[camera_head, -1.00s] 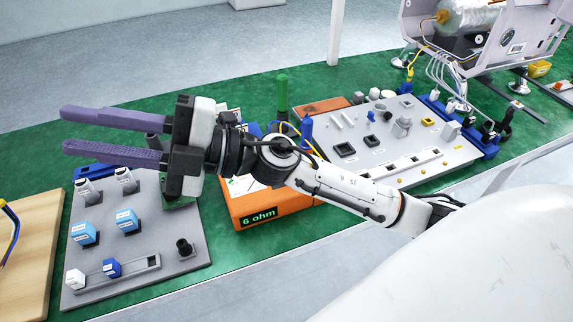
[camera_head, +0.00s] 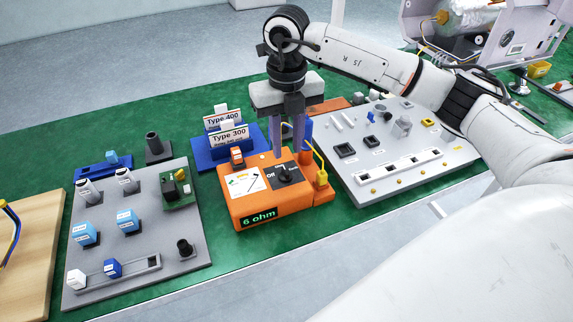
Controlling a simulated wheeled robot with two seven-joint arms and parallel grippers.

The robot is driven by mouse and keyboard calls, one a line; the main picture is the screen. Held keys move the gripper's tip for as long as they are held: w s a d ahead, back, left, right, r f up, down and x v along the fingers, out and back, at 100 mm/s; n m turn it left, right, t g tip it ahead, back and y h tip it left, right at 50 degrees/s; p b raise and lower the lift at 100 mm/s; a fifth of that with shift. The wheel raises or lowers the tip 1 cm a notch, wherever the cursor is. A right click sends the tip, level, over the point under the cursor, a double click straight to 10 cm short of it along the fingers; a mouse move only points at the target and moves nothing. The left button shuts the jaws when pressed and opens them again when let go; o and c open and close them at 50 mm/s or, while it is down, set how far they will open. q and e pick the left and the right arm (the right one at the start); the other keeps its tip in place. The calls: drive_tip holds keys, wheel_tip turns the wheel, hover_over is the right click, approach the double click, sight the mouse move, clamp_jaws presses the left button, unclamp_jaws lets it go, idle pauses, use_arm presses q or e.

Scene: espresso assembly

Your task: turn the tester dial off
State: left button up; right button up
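The orange tester (camera_head: 285,205) stands on the green bench in the middle of the view, with a lit display (camera_head: 259,218) reading "6 ohm". Its black dial (camera_head: 288,175) is on a dark panel on top, with an "Off" label at its left. The dial's exact pointing is too small to tell. My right gripper (camera_head: 288,156) points down just behind and above the dial. Its two purple fingers are apart, with nothing seen between them. I cannot tell whether the fingertips touch the tester. My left gripper is not in view.
A grey board (camera_head: 150,235) with blue and white parts lies to the left. A blue holder with "Type 400" and "Type 300" cards (camera_head: 228,138) stands behind the tester. A light-grey board (camera_head: 410,165) lies to the right. Yellow-ended probes (camera_head: 321,178) stand at the tester's right side.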

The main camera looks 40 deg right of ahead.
sight(286, 172)
wheel_tip(286, 172, down, 8)
drive_tip(key=shift+r+p, duration=0.2)
drive_tip(key=shift+p, duration=0.2)
clamp_jaws()
